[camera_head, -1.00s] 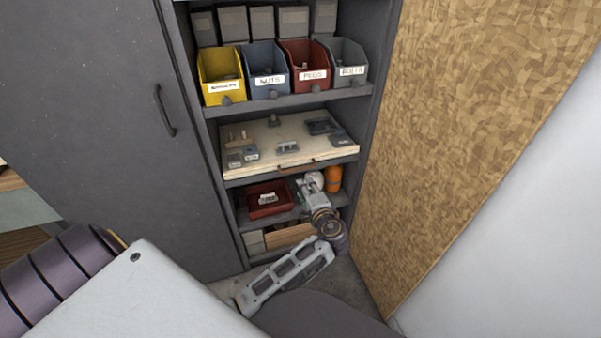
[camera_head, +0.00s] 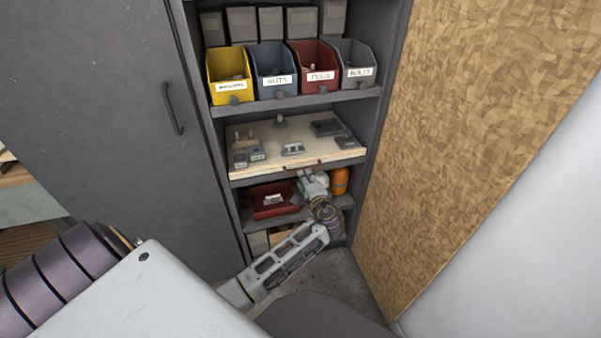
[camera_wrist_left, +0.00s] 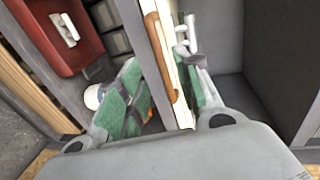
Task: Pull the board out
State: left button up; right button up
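The pale board (camera_head: 265,150) lies flat on a middle shelf of the grey cabinet, with several small grey and wooden pieces on it. A brown handle (camera_head: 304,168) runs along its front edge. My left gripper (camera_head: 309,181) is at this edge, just below and in front of the handle. In the left wrist view its green-padded fingers (camera_wrist_left: 163,85) are spread on either side of the board's front edge (camera_wrist_left: 175,70) and the brown handle (camera_wrist_left: 160,60). A gap shows beside the handle, so the gripper looks open. My right gripper is out of view.
Labelled bins (camera_head: 277,75) stand on the shelf above. Below are a red tray (camera_head: 268,203) and an orange bottle (camera_head: 339,181), close to my left forearm. A closed grey door (camera_head: 100,120) is on the left, a brown patterned panel (camera_head: 450,130) on the right.

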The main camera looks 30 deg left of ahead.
pick_arm(q)
jog(key=x, duration=0.6)
jog(key=shift+w+a+f+b, duration=0.1)
jog(key=shift+w+a+b, duration=0.1)
jog(key=shift+a+b, duration=0.15)
jog(key=shift+w+a, duration=0.1)
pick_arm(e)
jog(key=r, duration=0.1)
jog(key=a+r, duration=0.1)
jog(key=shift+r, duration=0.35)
pick_arm(q)
jog(key=shift+c, duration=0.3)
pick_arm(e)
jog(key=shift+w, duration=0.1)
pick_arm(q)
grip_shut()
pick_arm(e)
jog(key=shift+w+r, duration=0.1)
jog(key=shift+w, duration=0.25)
